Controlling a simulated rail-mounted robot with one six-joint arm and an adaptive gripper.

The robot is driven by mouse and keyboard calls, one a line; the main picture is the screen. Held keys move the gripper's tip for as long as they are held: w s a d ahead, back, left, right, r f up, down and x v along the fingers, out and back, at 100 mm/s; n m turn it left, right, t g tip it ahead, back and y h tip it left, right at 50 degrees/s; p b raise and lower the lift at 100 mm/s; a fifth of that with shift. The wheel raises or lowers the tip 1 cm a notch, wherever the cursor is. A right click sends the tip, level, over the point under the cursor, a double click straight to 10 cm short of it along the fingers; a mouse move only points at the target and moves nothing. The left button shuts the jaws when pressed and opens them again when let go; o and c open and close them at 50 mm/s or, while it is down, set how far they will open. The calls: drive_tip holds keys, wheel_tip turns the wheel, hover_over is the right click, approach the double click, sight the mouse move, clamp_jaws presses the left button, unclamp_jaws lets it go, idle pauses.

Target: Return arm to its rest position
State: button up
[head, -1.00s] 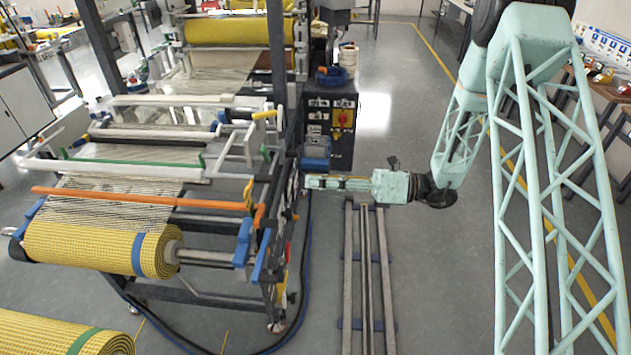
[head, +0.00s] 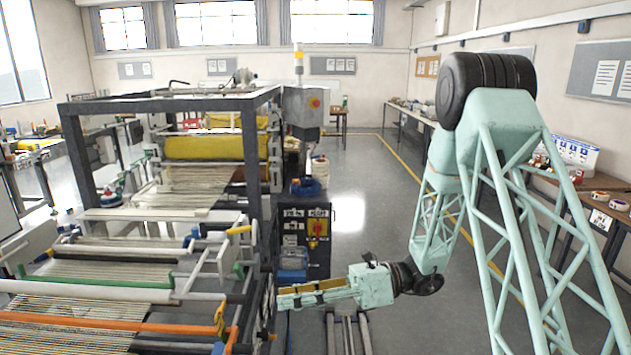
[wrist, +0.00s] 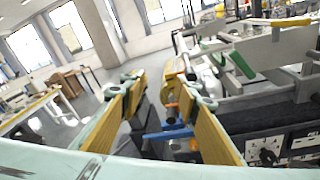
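Whether the fingertips touch the machine frame cannot be told.
A black control cabinet (head: 304,240) with a red-and-yellow switch stands behind the gripper. An orange bar (head: 110,332) and a white roller (head: 85,291) cross the machine at left. Floor rails (head: 348,335) lie below the gripper. Open floor (head: 372,185) extends behind.

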drive_tip(key=s+d+r+n+g+h+b, duration=0.1)
drive_tip(key=s+d+r+n+h, duration=0.2)
drive_tip(key=s, duration=0.4)
drive_tip(key=s+d+r+n+h, duration=0.1)
drive_tip(key=s+r+n+h, duration=0.1)
drive_tip(key=s+r+n, duration=0.3)
drive_tip(key=s+d+r+n+g+h+b, duration=0.1)
drive_tip(key=s+d+r+n+h, duration=0.15)
drive_tip(key=s, duration=0.55)
drive_tip(key=s+d+r+n+t+h+b, duration=0.1)
drive_tip(key=s+d+n+t+h, duration=0.3)
drive_tip(key=s+d, duration=0.4)
drive_tip(key=s+d+r+n+t+h+b, duration=0.2)
drive_tip(key=s+d+r+n+t+h, duration=0.2)
drive_tip(key=s+d+n, duration=0.3)
drive_tip(key=shift+s+d+r+h, duration=0.25)
drive_tip(key=shift+s+d+h, duration=0.45)
drive_tip(key=shift+d, duration=2.05)
drive_tip(key=shift+s+d, duration=0.1)
idle(0.7)
